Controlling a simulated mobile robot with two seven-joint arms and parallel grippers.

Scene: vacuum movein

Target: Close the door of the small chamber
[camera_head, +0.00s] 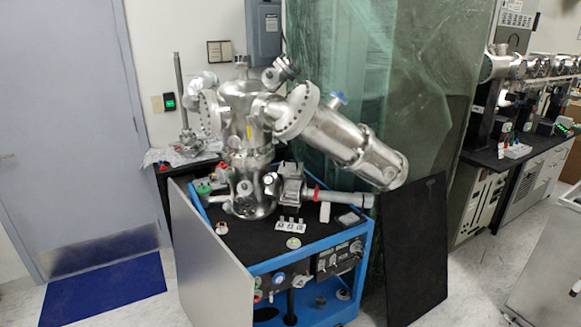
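A shiny steel vacuum chamber assembly (240,130) stands upright on a blue cart (345,258). A large flanged steel cylinder (345,140) slants down to the right from its upper part. A smaller steel body (248,190) sits below, on the black cart top. I cannot tell which part is the small chamber, nor whether its door is open or shut. A flat grey panel (207,265) stands angled out at the cart's left front, and a black panel (417,250) at its right. Neither of my grippers is in view.
Small parts (290,225) lie on the cart top. A blue floor mat (103,288) lies before a grey room door (75,130) at left. Green translucent sheeting (345,60) hangs behind the cart. A bench with equipment (510,155) stands at right.

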